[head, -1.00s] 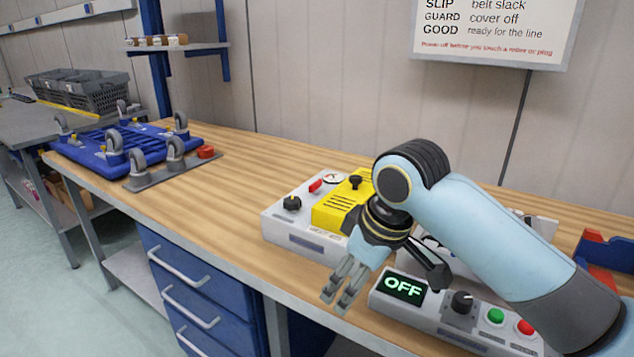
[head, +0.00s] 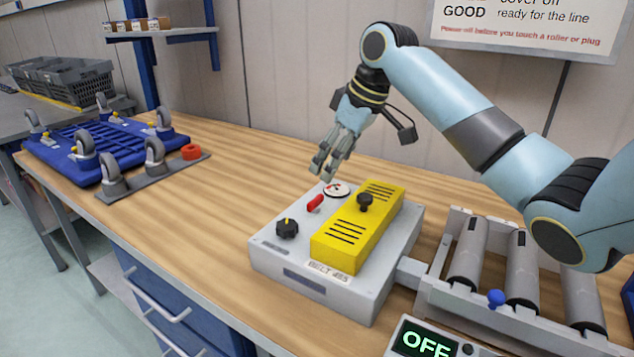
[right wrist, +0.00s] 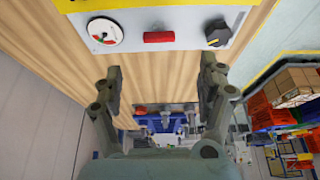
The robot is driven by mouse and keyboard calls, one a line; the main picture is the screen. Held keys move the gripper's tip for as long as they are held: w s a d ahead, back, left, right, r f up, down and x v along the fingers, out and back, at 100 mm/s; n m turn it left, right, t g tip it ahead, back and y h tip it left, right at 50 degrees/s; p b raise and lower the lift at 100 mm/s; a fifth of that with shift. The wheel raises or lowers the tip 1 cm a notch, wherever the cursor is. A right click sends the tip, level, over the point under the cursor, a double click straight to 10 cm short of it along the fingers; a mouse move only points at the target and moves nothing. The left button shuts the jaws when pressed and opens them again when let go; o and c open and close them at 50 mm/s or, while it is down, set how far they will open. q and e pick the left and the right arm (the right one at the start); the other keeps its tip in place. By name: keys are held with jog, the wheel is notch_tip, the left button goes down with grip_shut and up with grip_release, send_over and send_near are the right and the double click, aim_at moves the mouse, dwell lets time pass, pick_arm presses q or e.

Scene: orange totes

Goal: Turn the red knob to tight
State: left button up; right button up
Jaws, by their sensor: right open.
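The red knob (head: 315,203), a small red bar handle, sits on top of the grey box (head: 275,249) between the white dial (head: 337,189) and the black knob (head: 287,228). In the right wrist view the red knob (right wrist: 159,37) lies level across the picture, with the dial (right wrist: 105,34) to its left and the black knob (right wrist: 217,34) to its right. My right gripper (head: 322,170) is above the far end of the box, apart from the red knob. In its wrist view its two fingers (right wrist: 160,73) are spread, with nothing between them. My left gripper is not in view.
A yellow slotted cover (head: 338,241) stands on the box beside the red knob. Rollers (head: 522,268) and a panel reading OFF (head: 425,340) are at the right. A blue wheeled frame (head: 100,148) is at the left. The bench between is bare.

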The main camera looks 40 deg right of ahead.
send_over(316, 199)
jog(key=s, duration=0.2)
jog(key=f, duration=0.5)
jog(key=shift+d+f, duration=0.15)
jog(key=shift+d, duration=0.2)
jog(key=x, duration=0.4)
jog(key=shift+w+f, duration=0.2)
jog(key=shift+f, duration=0.15)
jog(key=shift+c, duration=0.3)
jog(key=c, duration=1.1)
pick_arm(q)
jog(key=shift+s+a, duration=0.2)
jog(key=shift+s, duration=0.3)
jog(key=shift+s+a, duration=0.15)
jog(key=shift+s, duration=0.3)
